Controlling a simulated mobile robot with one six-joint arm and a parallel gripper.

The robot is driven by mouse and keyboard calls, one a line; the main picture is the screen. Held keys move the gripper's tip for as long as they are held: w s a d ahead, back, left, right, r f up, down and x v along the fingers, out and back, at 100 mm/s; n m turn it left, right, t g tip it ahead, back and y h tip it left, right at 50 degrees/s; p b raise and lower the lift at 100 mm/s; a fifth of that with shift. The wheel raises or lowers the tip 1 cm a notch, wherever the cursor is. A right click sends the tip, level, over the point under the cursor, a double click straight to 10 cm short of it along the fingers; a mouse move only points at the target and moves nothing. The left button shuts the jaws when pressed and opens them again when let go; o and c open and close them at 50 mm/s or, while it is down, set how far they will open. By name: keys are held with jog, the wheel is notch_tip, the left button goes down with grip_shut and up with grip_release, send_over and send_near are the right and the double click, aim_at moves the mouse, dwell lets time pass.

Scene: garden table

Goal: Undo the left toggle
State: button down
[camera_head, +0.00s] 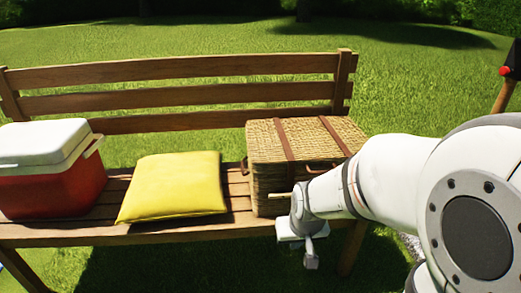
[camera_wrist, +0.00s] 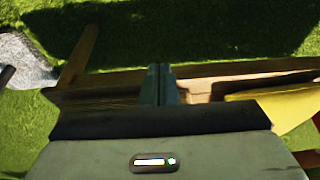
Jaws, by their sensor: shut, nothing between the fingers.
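The wicker basket (camera_head: 268,168) stands on the bench with its lid down and two brown straps over the lid. A small tan peg (camera_head: 281,195), which looks like the left toggle, sticks out level low on the basket's front. My gripper (camera_head: 297,235) is just below and right of the peg, in front of the basket; I cannot tell whether they touch. In the wrist view its fingers (camera_wrist: 161,70) are together and empty, against the bench edge. The basket's right front is hidden behind my arm. No toggle shows clearly in the wrist view.
A yellow cushion (camera_head: 175,187) lies left of the basket, and it also shows in the wrist view (camera_wrist: 285,105). A red cooler (camera_head: 52,190) with a white lid stands at the left end. The bench (camera_head: 215,228) has a slatted back behind these things.

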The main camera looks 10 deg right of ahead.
jog(key=w+a+r+t+p, duration=0.1)
jog(key=w+r+p, duration=0.3)
jog(key=p, duration=0.5)
jog(key=w+r+t+p, duration=0.4)
jog(key=w+r+p, duration=0.1)
jog(key=w+p, duration=0.4)
jog(key=shift+w+a+t, duration=0.3)
jog(key=shift+a, duration=0.05)
send_over(283, 196)
jog(key=s+a, duration=0.2)
jog(key=a, duration=0.1)
notch_tip(283, 196, down, 7)
jog(key=shift+d+r, duration=0.15)
jog(key=shift+r, duration=0.05)
jog(key=f, duration=0.3)
jog(key=shift+w+f+b, duration=0.2)
jog(key=shift+w+b, duration=0.05)
jog(key=shift+b, duration=0.1)
jog(key=shift+f, duration=0.45)
jog(key=shift+d+h, duration=0.25)
jog(key=shift+h, duration=0.05)
